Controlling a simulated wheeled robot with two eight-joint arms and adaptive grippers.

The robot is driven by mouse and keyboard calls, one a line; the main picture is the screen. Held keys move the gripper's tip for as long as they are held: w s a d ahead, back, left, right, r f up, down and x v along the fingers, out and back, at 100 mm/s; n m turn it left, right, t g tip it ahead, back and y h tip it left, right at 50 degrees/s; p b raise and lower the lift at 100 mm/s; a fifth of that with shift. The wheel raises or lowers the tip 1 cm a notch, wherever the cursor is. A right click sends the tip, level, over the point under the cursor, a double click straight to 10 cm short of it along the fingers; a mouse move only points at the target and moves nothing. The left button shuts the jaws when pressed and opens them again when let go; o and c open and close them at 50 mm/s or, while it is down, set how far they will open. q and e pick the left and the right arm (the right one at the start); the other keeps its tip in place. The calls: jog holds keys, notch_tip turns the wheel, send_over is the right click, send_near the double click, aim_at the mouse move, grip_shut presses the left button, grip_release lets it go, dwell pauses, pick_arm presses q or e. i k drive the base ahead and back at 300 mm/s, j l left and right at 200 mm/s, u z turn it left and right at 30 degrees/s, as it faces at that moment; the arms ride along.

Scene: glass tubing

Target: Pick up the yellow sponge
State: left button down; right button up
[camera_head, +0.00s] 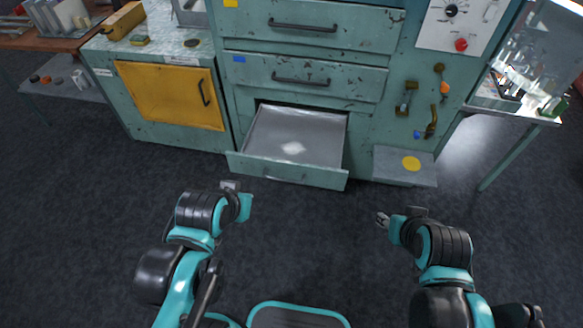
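A small yellow and dark green block (140,40), which looks like the sponge, lies on the worktop at the upper left. A larger yellow block (124,20) lies behind it, too small to make out clearly. My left gripper (230,186) is in front of the open drawer's left corner, well away from the small block. My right gripper (382,219) is over the floor to the right of the drawer. I see nothing held in either gripper, but their finger openings are too small to judge.
An open, empty-looking drawer (285,172) juts out from the green cabinet. A yellow door (172,97) is below the worktop (105,46). A glassware table (530,117) stands right. Dark floor is clear.

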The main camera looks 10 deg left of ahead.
aim_at(137, 39)
jog(key=u, duration=1.3)
